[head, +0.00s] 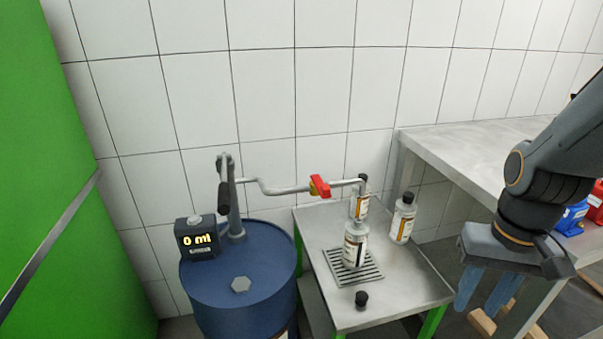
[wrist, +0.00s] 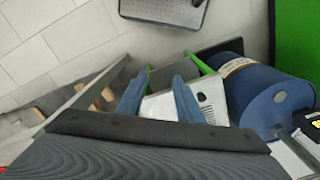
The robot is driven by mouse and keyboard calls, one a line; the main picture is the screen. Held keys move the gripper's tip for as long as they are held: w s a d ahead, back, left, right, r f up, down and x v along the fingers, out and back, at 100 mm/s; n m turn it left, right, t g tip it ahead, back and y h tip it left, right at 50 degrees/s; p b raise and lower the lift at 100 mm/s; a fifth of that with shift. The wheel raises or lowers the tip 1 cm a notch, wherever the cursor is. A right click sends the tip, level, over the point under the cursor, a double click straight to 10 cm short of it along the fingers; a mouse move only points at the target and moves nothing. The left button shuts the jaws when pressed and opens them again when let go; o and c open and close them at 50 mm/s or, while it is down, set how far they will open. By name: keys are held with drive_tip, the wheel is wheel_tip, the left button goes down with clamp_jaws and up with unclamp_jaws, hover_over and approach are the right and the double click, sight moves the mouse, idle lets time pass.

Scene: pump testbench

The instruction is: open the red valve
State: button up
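The pipe runs from the hand pump on the blue drum to a spout above the small metal table. My gripper (head: 484,296) is at the right in the head view, lower than the valve and well apart from it. Its two blue fingers are spread with nothing between them, as the wrist view also shows (wrist: 158,95). I do not make out the valve in the wrist view.
A white bottle (head: 355,245) without a cap stands on the table's grate; a black cap (head: 362,299) lies nearby. Two capped bottles (head: 403,218) (head: 362,203) stand behind. The blue drum (head: 240,305) carries a "0 ml" display (head: 196,238). A grey bench (head: 470,150) is at right.

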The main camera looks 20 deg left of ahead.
drive_tip(key=w+a+r+n+p, duration=0.1)
drive_tip(key=w+a+r+p, duration=0.3)
drive_tip(key=w+a+r, duration=0.2)
drive_tip(key=n+p, duration=0.5)
drive_tip(key=p, duration=0.5)
approach(326, 187)
drive_tip(key=shift+d+f, duration=0.15)
drive_tip(key=shift+d, duration=0.1)
drive_tip(key=shift+a, duration=0.3)
drive_tip(key=shift+a+f+p, duration=0.1)
drive_tip(key=shift+f+p, duration=0.2)
drive_tip(key=shift+f, duration=0.05)
drive_tip(key=shift+f+p, duration=1.15)
drive_tip(key=shift+f, duration=2.4)
clamp_jaws()
